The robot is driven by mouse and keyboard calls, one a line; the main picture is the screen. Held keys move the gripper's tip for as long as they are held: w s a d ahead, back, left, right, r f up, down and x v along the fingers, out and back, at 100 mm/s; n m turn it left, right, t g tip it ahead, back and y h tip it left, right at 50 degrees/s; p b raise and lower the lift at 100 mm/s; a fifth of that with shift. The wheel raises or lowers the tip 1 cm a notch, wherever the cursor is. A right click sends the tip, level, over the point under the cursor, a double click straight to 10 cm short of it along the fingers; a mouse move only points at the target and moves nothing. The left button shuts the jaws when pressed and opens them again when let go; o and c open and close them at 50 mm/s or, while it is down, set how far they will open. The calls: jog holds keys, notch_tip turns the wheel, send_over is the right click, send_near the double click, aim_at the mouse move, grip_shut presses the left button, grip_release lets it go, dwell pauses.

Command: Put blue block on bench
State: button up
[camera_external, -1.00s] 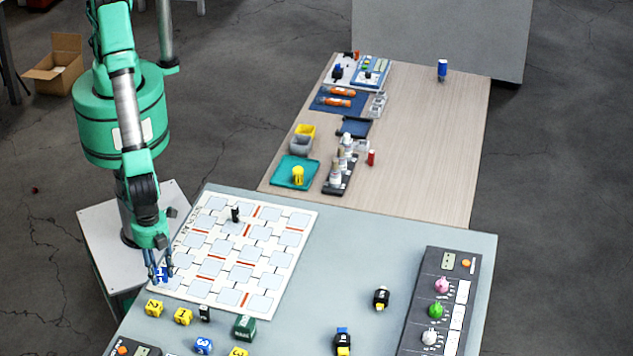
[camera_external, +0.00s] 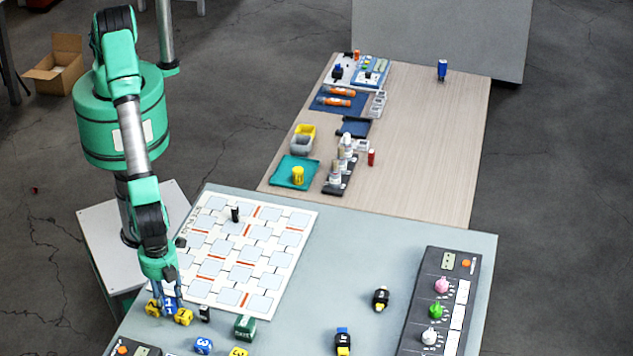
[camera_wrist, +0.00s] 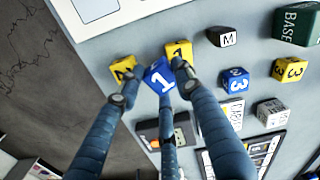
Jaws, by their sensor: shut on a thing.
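My gripper (camera_external: 168,299) is shut on a blue block (camera_wrist: 159,79) marked 1. The block also shows between my fingers in the external view (camera_external: 170,308). It is at the grey bench's (camera_external: 300,320) near left part, between two yellow blocks, one at its left (camera_wrist: 124,65) and one at its right (camera_wrist: 179,51). I cannot tell whether it touches the bench or the yellow blocks. Another blue block (camera_wrist: 235,80), marked 3, lies apart to the right.
A white grid board (camera_external: 208,282) lies just behind my gripper. A small black block (camera_external: 204,314), a green block (camera_external: 245,328) and another yellow block (camera_external: 239,352) are to the right. A dark control panel (camera_external: 425,300) lies far right. The bench's middle is mostly clear.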

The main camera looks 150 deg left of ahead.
send_over(176, 332)
jog(key=shift+w+f, duration=0.1)
jog(key=shift+f, duration=0.15)
dwell(0.4)
jog(key=shift+f, duration=1.75)
jog(key=shift+f+b, duration=0.1)
jog(key=shift+b, duration=0.25)
jog(key=o, duration=1)
notch_tip(176, 332, up, 12)
jog(key=p, duration=0.1)
